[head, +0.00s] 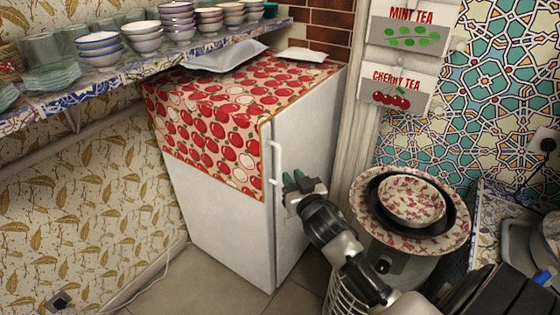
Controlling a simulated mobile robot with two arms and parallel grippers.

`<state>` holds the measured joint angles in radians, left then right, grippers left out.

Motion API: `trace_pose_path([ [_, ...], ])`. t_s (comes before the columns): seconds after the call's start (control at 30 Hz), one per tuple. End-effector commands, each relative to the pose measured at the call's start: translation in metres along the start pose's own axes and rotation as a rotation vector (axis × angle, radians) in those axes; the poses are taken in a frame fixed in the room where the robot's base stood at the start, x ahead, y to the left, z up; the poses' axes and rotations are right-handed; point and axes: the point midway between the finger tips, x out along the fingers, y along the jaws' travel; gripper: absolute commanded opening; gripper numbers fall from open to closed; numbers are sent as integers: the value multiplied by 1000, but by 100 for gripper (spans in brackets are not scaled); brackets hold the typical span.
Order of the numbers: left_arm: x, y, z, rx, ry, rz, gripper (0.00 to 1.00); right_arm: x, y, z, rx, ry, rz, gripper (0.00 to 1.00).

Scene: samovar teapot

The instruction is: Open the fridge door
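The white fridge (222,222) stands in the middle of the head view, against the leaf-patterned wall. Its door (303,140) is the narrower face on the right and looks closed. The white upright handle (275,163) is at the door's left edge. My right gripper (293,177) is in front of the door, just right of the handle's lower end. Its two green fingertips are a little apart with nothing seen between them. I cannot tell whether they touch the handle or the door. My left gripper is not in view.
An apple-print cloth (215,125) covers the fridge top, with a pale tray (226,57) on it. A shelf (75,98) of bowls and glasses runs along the left wall. Stacked patterned bowls (386,241) stand right of my arm. Bare floor (170,285) lies before the fridge.

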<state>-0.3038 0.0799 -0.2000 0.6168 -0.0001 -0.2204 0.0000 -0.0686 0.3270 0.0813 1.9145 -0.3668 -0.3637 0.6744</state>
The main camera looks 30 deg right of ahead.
Motion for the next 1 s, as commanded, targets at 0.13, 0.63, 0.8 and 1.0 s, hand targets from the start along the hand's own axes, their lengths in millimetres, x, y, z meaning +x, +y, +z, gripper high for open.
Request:
trace_pose_path([
  [0.13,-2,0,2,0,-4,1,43,31,0,-2,-2,2,1,22],
  [0.63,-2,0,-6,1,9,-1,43,85,0,0,-2,-1,0,22],
  [0.8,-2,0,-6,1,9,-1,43,86,0,1,-2,-2,-1,22],
  [1.0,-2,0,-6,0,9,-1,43,85,0,1,-2,-2,-1,0],
])
